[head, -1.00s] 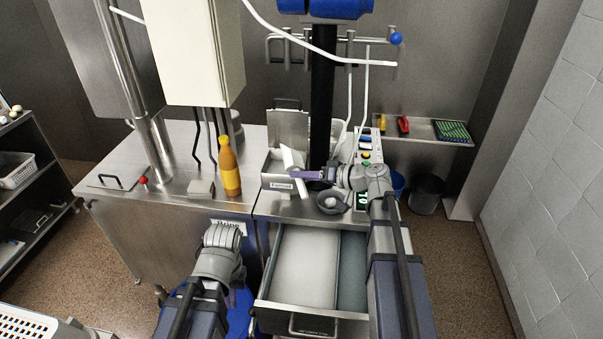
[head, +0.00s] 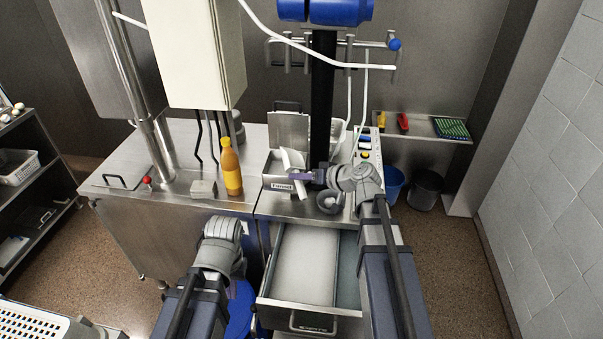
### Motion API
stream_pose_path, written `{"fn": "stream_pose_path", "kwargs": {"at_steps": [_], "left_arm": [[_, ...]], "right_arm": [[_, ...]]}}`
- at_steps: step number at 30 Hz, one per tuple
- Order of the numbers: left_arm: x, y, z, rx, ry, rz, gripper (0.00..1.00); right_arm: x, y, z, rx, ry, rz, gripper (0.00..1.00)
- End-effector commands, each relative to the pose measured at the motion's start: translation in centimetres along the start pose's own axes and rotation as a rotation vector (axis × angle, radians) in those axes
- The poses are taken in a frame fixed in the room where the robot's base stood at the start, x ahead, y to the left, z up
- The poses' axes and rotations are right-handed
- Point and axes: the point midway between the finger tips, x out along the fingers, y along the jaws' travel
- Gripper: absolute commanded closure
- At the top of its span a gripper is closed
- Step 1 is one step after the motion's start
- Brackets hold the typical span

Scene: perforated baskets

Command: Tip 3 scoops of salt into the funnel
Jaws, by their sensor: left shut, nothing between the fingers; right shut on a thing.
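My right gripper (head: 294,176) is shut on a white scoop (head: 289,161), which it holds tilted over an open metal bin (head: 278,186) with a label on its front and a raised lid. Whether the scoop holds any salt cannot be seen. A grey round, funnel-like piece (head: 329,203) stands on the counter to the right of the bin, partly below my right wrist. My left gripper (head: 233,290) is low in front of the counter, shut and empty, mostly hidden by its own wrist.
An orange bottle (head: 230,168) and a small grey box (head: 203,189) stand left of the bin. An open drawer (head: 309,266) juts out between my arms. A panel with coloured buttons (head: 367,145) is at the right. The left counter is mostly clear.

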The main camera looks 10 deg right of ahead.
Motion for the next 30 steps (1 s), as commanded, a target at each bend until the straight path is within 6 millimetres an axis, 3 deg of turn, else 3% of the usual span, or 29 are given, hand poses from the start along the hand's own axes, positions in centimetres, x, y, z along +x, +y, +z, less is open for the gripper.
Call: {"fn": "stream_pose_path", "kwargs": {"at_steps": [17,30], "left_arm": [[-1.0,-0.1,0.1,0.000,0.000,0.000,1.00],[-3.3,-0.3,0.2,0.000,0.000,0.000,1.00]], "right_arm": [[-0.1,-0.4,0.0,-0.029,-0.001,0.063,1.00],[0.1,-1.4,0.1,-0.128,-0.002,0.287,1.00]]}}
